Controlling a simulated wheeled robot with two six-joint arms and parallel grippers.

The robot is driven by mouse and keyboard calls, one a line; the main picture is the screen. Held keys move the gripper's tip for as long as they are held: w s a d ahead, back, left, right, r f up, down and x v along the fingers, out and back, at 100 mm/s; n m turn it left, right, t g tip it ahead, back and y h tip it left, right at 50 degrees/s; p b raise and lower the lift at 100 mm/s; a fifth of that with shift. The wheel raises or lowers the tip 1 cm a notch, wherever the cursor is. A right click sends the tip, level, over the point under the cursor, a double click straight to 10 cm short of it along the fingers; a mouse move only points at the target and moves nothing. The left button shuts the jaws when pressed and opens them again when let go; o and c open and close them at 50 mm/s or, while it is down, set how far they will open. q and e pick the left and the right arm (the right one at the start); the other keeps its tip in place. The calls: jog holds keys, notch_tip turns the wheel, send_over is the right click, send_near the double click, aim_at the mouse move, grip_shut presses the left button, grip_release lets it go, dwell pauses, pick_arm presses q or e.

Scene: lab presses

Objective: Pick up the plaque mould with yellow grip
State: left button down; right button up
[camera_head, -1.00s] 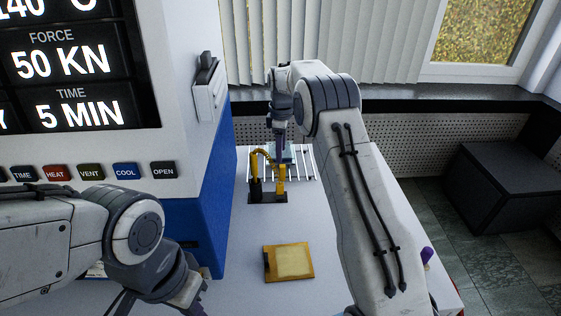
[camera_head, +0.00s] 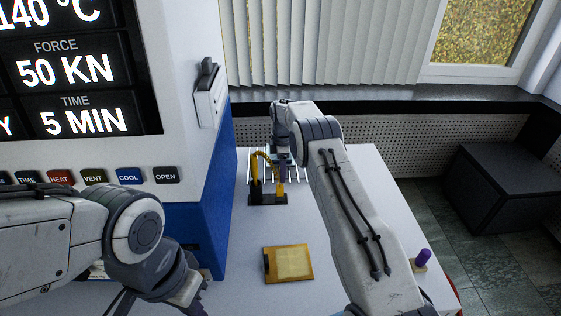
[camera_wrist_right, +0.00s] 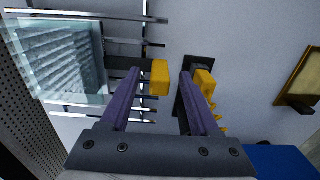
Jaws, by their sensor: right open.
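In the right wrist view a yellow grip (camera_wrist_right: 160,77) sits at the end of a dark bar. The bar runs left toward a clear plate with a ribbed face (camera_wrist_right: 60,58) on a metal rack; this looks like the plaque mould. My right gripper (camera_wrist_right: 158,80) is open, its two purple fingers on either side of the grip in the picture; contact cannot be told. In the head view my right gripper (camera_head: 283,176) is over the rack at the back and hides most of the plate. My left gripper (camera_head: 190,292) is at lower left, its jaws unclear.
A yellow curved fixture on a black base (camera_head: 267,199) stands just in front of the rack (camera_head: 303,168). A yellow-framed plate (camera_head: 289,263) lies nearer on the white table. The blue and white press (camera_head: 205,235) bounds the left. A purple knob (camera_head: 423,257) is at the right edge.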

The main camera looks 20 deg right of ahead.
jog(key=shift+f, duration=0.95)
jog(key=shift+c, duration=0.3)
